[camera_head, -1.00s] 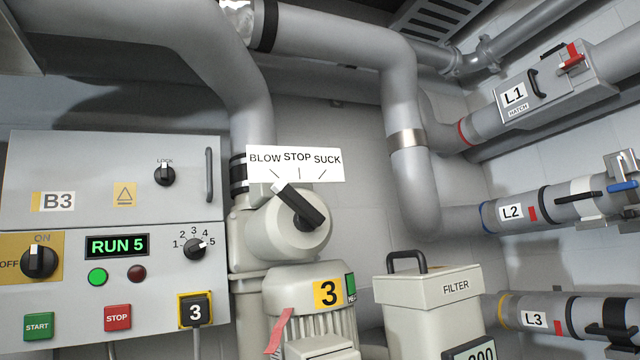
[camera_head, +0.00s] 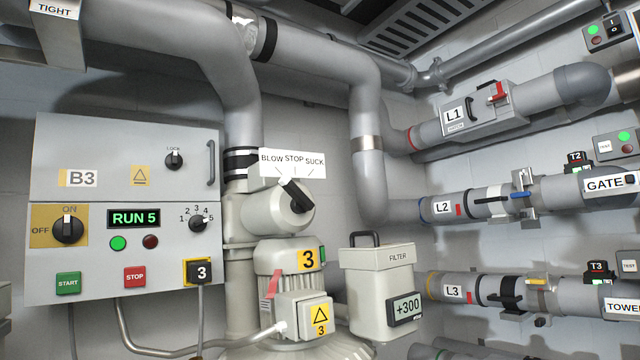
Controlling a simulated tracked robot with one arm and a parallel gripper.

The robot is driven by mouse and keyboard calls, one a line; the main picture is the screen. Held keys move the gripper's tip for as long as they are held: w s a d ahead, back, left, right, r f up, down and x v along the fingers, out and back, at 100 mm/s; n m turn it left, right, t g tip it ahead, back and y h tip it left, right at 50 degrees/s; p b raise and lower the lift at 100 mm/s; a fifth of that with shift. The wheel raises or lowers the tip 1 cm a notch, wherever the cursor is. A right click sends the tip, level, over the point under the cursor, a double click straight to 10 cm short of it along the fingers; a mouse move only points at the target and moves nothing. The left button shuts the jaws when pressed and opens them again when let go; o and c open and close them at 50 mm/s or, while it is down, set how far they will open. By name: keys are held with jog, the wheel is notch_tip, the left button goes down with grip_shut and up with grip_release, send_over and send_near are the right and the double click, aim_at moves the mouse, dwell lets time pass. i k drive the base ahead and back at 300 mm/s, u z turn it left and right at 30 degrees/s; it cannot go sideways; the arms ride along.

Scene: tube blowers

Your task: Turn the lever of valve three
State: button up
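The valve of unit three (camera_head: 265,210) is a pale round housing above a motor marked 3 (camera_head: 285,262). Its black lever (camera_head: 296,195) slants up and left from the hub. Its tip lies under the white BLOW STOP SUCK plate (camera_head: 293,164), on the left half, toward the BLOW side; the exact mark is hard to tell. My gripper is not in view.
The control box B3 (camera_head: 90,205) on the left shows RUN 5 (camera_head: 134,217) with a green lamp lit. A filter canister (camera_head: 375,315) reading +300 stands right of the motor. Pipes L1 (camera_head: 475,118), L2 (camera_head: 475,205) and L3 (camera_head: 478,291) run along the right wall.

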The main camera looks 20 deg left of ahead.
aim_at(300, 203)
jog(key=u, duration=0.15)
jog(key=i, duration=0.9)
jog(key=z, duration=0.1)
